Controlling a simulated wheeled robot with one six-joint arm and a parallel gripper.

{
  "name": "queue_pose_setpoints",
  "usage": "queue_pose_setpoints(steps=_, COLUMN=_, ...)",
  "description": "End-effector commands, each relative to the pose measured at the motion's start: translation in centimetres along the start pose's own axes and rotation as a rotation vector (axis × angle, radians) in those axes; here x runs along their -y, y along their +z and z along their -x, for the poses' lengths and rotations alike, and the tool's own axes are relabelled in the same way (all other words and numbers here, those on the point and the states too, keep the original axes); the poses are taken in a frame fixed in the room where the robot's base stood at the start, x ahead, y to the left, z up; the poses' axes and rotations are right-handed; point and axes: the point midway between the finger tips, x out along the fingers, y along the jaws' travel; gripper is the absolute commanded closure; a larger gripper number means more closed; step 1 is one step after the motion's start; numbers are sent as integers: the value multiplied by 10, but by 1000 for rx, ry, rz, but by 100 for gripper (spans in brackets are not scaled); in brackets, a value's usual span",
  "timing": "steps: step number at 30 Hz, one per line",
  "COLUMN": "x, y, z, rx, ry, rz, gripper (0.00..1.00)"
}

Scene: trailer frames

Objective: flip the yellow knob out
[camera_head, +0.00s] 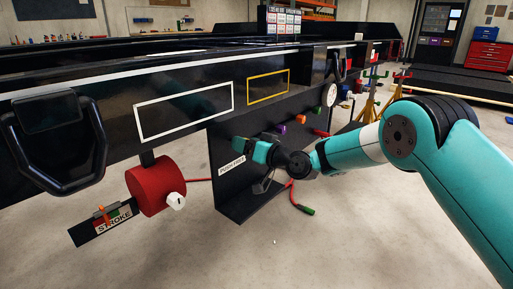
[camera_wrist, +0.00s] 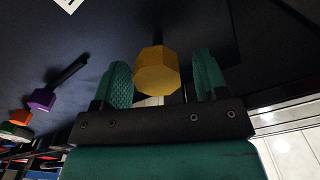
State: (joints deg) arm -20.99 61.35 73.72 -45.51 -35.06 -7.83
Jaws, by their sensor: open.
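The yellow knob (camera_wrist: 157,72) is a faceted, gold-coloured block in the middle of the wrist view. It is on a dark panel and sits between the two green textured fingers of my gripper (camera_wrist: 162,78), with a gap on each side. My gripper is open around it, not clamped on it. In the head view my gripper (camera_head: 252,150) is at the black panel (camera_head: 243,192) beneath the trailer's side rail. The yellow knob is hidden behind my gripper there. Whether the knob is flipped in or out I cannot tell.
A purple knob (camera_wrist: 40,99) on a dark lever is left of my gripper; an orange knob (camera_wrist: 20,117) lies farther left. In the head view a red cylinder (camera_head: 156,185) with a white knob hangs left. The front floor is clear.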

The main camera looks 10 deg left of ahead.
Motion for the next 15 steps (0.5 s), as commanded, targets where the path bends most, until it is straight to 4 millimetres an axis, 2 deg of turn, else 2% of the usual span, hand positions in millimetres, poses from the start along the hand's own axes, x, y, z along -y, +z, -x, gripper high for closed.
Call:
queue_pose_setpoints(steps=4, x=-1, y=-2, z=13, rx=1, ry=2, rz=-1, gripper=33)
queue_pose_setpoints(steps=7, x=0, y=-3, z=31, rx=1, ry=5, rz=-4, gripper=33)
queue_pose_setpoints(steps=15, x=-1, y=-1, z=101, rx=2, ry=7, rz=-6, gripper=33)
